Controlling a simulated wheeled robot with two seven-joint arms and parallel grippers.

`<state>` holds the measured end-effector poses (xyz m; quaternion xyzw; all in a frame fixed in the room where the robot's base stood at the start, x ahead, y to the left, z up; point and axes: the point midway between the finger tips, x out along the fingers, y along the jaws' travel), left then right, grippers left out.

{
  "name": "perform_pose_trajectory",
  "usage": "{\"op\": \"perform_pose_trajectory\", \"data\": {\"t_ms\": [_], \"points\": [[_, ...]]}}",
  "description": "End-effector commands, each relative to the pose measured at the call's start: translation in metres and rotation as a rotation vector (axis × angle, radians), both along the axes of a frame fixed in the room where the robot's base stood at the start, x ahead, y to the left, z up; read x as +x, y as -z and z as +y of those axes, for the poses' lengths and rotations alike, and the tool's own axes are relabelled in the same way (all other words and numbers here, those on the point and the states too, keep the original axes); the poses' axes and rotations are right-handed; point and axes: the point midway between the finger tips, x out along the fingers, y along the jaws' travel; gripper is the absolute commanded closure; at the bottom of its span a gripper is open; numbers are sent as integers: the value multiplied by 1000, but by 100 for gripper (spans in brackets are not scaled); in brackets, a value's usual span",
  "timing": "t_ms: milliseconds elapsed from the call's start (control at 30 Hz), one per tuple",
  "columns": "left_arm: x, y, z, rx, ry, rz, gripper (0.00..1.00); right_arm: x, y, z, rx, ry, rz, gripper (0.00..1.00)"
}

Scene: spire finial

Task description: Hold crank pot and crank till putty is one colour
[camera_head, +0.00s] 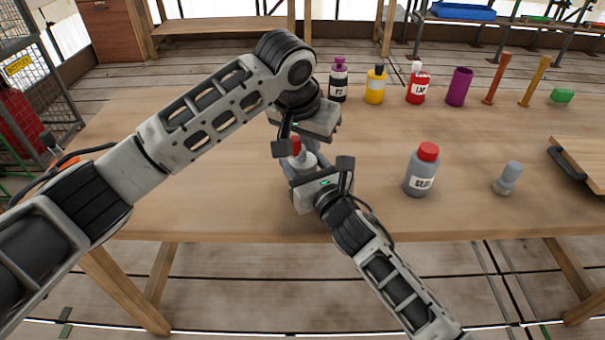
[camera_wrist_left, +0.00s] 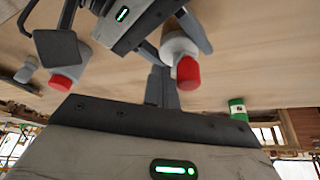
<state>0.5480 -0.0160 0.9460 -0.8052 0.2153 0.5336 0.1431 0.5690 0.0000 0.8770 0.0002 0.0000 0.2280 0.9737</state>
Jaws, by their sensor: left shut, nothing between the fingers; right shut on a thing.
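A small grey pot (camera_head: 304,160) with a red top (camera_head: 296,145) sits between the fingers of my right gripper (camera_head: 304,166), which is shut on it. The pot and my right gripper are near the front middle of the table. The pot (camera_wrist_left: 177,45) also shows in the left wrist view, with its red top (camera_wrist_left: 189,70). My left gripper (camera_head: 288,146) is shut and empty beside the red top. Its closed fingers show left of the red top in the left wrist view; I cannot tell whether they touch it. The putty is not visible.
A grey bottle with a red cap (camera_head: 420,172) and a grey knobbed piece (camera_head: 508,178) stand to the right. A purple-capped bottle (camera_head: 338,82), yellow bottle (camera_head: 375,87), red bottle (camera_head: 418,88) and purple cup (camera_head: 459,88) stand behind. The table's left side (camera_head: 215,190) is clear.

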Motion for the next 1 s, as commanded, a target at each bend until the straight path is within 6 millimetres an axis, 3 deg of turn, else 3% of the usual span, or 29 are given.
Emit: {"op": "perform_pose_trajectory", "data": {"t_ms": [400, 1000], "points": [[2, -2, -7, -1, 0, 0, 100, 0, 1, -1, -3, 2, 1, 74], [1, -49, -8, -1, 1, -1, 100, 0, 1, 0, -2, 1, 1, 74]]}}
